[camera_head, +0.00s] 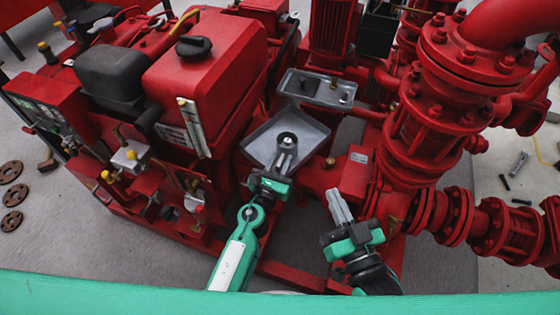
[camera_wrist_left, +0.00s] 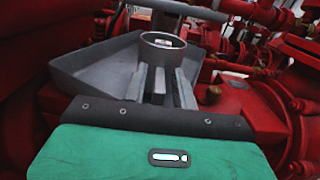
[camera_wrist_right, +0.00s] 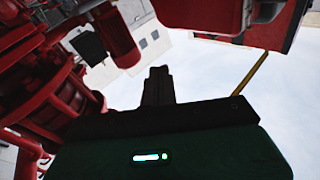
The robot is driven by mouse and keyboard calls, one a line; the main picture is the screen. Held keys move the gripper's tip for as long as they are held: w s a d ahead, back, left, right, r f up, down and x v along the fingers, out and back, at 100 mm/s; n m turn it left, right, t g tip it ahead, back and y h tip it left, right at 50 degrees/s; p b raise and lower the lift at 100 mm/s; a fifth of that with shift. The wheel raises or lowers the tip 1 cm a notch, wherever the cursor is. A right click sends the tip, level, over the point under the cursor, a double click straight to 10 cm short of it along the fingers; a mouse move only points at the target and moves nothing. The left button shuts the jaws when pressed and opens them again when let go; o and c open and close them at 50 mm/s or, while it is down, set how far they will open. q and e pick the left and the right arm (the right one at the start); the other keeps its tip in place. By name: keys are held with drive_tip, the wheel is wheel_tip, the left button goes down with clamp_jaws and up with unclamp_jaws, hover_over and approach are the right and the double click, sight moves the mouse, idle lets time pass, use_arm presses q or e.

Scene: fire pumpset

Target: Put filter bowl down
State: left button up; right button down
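The filter bowl (camera_head: 287,138) is a small grey cup with a round, dark opening. It stands upright between the fingertips of my left gripper (camera_head: 285,153). In the left wrist view the bowl (camera_wrist_left: 162,42) shows its rim up, with the gripper's fingers (camera_wrist_left: 164,82) on either side of it. The bowl is over the shallow grey tray (camera_head: 258,150); I cannot tell whether its base touches the tray. The tray (camera_wrist_left: 85,72) also shows in the left wrist view. My right gripper (camera_head: 338,205) is empty, its fingers together, beside the red pipework; they also show in the right wrist view (camera_wrist_right: 157,85).
A second grey tray (camera_head: 318,88) with small fittings lies behind the first. The red engine (camera_head: 205,75) stands to the left and a large flanged red pipe (camera_head: 430,125) to the right. Loose bolts and a wrench (camera_head: 519,163) lie on the floor at right.

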use_arm(q)
drive_tip(key=shift+s+f, duration=0.1)
drive_tip(key=shift+f, duration=0.2)
